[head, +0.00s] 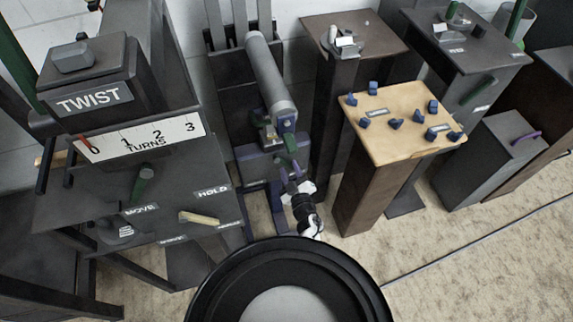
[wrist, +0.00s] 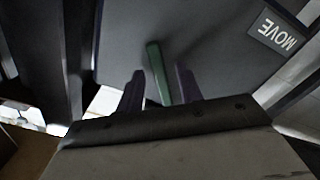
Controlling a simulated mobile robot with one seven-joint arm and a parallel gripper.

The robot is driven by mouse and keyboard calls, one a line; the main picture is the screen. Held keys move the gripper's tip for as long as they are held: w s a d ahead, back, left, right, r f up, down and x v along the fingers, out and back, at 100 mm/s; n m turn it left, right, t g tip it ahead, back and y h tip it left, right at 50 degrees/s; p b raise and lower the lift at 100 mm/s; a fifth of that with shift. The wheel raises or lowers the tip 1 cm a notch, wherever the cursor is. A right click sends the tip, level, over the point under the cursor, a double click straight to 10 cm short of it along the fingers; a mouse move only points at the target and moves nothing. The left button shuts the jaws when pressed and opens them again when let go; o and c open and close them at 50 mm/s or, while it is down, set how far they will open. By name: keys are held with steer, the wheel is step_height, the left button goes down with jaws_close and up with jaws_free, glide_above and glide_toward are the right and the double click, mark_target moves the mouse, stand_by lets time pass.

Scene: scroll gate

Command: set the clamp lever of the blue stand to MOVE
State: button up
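The blue stand (head: 268,165) is in the middle of the head view, under a long grey roller. A green clamp lever (head: 290,145) shows on its front. In the wrist view the green lever (wrist: 158,72) stands out from a dark panel, and a MOVE label (wrist: 279,31) is at the upper right, turned over. My gripper (head: 295,171) is just below and in front of the stand in the head view. In the wrist view the purple fingers of my gripper (wrist: 160,75) are open, one on each side of the lever, with small gaps. Whether they overlap it in depth is unclear.
A dark panel with a TWIST box (head: 92,97), a TURNS scale (head: 140,138) and its own green lever (head: 143,181) stands at the left. A wooden pedestal (head: 398,150) with several blue knobs is close on the right. A cable (head: 470,245) lies on the open floor.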

steer(key=shift+w, duration=0.15)
steer(key=shift+c, duration=0.3)
jaws_close()
